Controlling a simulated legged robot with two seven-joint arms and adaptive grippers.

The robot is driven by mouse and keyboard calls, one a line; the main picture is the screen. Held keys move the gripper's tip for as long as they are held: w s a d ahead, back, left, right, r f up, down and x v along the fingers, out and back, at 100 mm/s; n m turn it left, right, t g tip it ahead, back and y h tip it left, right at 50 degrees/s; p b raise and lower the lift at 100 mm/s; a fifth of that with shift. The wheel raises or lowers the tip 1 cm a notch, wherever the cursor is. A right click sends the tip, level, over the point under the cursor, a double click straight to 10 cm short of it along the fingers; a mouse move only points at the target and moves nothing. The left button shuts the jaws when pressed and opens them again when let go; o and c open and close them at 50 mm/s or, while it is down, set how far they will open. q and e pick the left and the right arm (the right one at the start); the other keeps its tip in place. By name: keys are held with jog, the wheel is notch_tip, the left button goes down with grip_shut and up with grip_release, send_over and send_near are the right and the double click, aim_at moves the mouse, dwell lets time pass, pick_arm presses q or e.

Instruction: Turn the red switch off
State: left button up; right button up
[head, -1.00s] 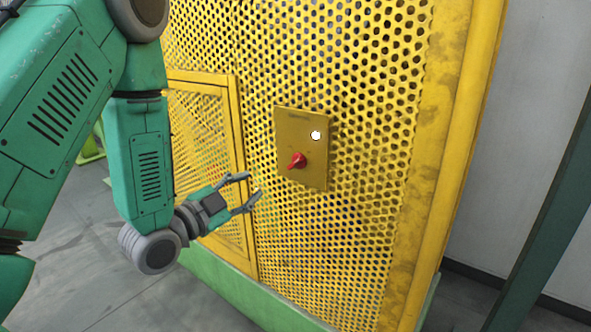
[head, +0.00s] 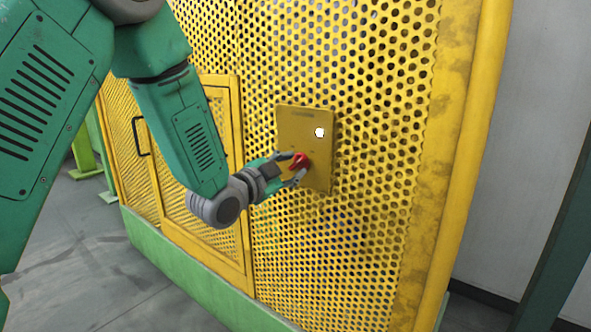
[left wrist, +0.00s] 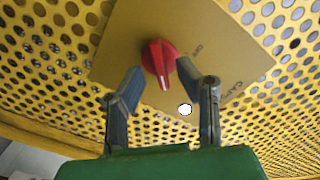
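The red switch (head: 300,161) is a rotary knob on a yellow panel plate (head: 318,113), which also has a white round light (head: 319,132). My left gripper (head: 294,168) is at the knob, with its fingers on either side of it. In the left wrist view the red switch (left wrist: 159,62) sits between the two open fingertips (left wrist: 160,72), with a gap showing on at least one side. A white mark on the knob points toward the gripper's palm. Contact cannot be told. My right gripper is not in view.
The plate is mounted on a yellow perforated guard (head: 370,220) with a green base (head: 190,275). A framed door with a black handle (head: 140,137) is at the left. A green post (head: 560,230) stands at the right. Grey floor lies in front.

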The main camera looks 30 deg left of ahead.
pick_arm(q)
jog(key=shift+w+a+f, duration=0.1)
jog(key=shift+w+a, duration=0.15)
jog(key=shift+w, duration=0.2)
jog(key=shift+d, duration=0.45)
jog(key=shift+c, duration=0.4)
jog(key=shift+d, duration=0.1)
grip_shut()
jog(key=shift+a, duration=0.2)
